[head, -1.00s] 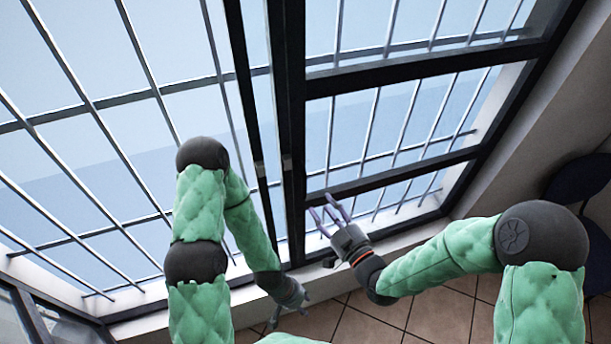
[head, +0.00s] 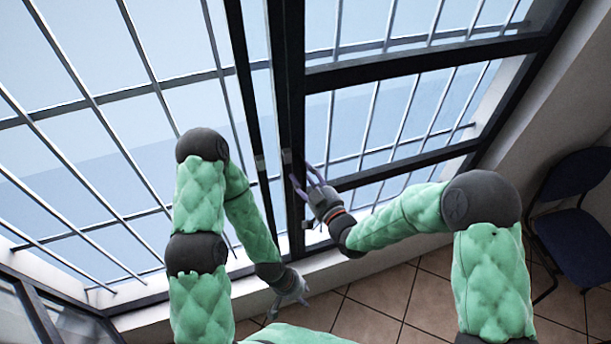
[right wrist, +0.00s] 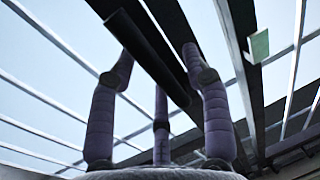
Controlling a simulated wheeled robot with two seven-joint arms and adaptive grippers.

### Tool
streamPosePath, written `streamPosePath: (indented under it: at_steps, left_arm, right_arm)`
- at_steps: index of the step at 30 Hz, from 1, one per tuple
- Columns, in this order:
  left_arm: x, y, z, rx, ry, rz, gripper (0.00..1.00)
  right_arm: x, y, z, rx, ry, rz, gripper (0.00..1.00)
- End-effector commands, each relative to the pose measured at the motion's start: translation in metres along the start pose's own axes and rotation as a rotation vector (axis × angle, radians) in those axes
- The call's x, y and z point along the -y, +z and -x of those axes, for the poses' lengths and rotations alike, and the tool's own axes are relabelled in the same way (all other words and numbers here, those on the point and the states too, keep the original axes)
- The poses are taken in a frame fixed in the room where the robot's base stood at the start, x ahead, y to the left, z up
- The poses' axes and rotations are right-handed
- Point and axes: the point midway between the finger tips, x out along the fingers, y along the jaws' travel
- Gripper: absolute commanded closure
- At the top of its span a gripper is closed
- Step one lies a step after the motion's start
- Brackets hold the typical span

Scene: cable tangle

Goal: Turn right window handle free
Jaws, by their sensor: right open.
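The window has dark frames; its dark middle upright (head: 290,90) stands left of the right-hand panes. A dark bar, apparently the right window handle (right wrist: 145,55), shows close up in the right wrist view. It runs diagonally between the fingers of my right gripper (right wrist: 155,58), which is open around it; I cannot tell if they touch. In the head view, my right gripper (head: 304,172) is at the middle upright, and the handle is hard to make out there. My left gripper (head: 289,308) hangs low near the sill with fingers spread, away from the handle.
Pale metal bars (head: 80,95) cross outside the glass. A small pale green piece (right wrist: 259,45) sits on a dark frame member. A dark blue chair (head: 575,240) stands at the right by the wall. Tiled floor (head: 400,300) lies below the window.

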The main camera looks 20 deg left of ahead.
Motion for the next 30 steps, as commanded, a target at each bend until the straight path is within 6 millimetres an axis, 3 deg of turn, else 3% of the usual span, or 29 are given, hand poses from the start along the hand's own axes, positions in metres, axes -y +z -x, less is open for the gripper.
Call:
streamPosePath:
  at_steps: [2, 3, 8, 20, 30]
  left_arm:
    - [0.0, 0.0, 0.0, 0.0, 0.0, 0.0, 0.6]
    - [0.0, 0.0, 0.0, 0.0, 0.0, 0.0, 0.6]
    - [0.0, 0.0, 0.0, 0.0, 0.0, 0.0, 0.6]
    - [0.002, 0.0, -0.005, 0.0, 0.0, 0.0, 0.6]
    - [0.012, -0.001, -0.033, 0.0, 0.0, 0.0, 0.6]
  right_arm:
    - [0.0, 0.0, 0.0, 0.0, 0.0, 0.0, 0.52]
    - [0.0, 0.0, 0.0, 0.0, 0.0, 0.0, 0.57]
    - [0.0, 0.0, 0.0, -0.001, 0.0, 0.001, 1.0]
    - [-0.002, -0.001, 0.0, 0.002, 0.001, 0.033, 1.0]
    - [-0.012, -0.002, 0.002, 0.039, 0.003, 0.241, 1.0]
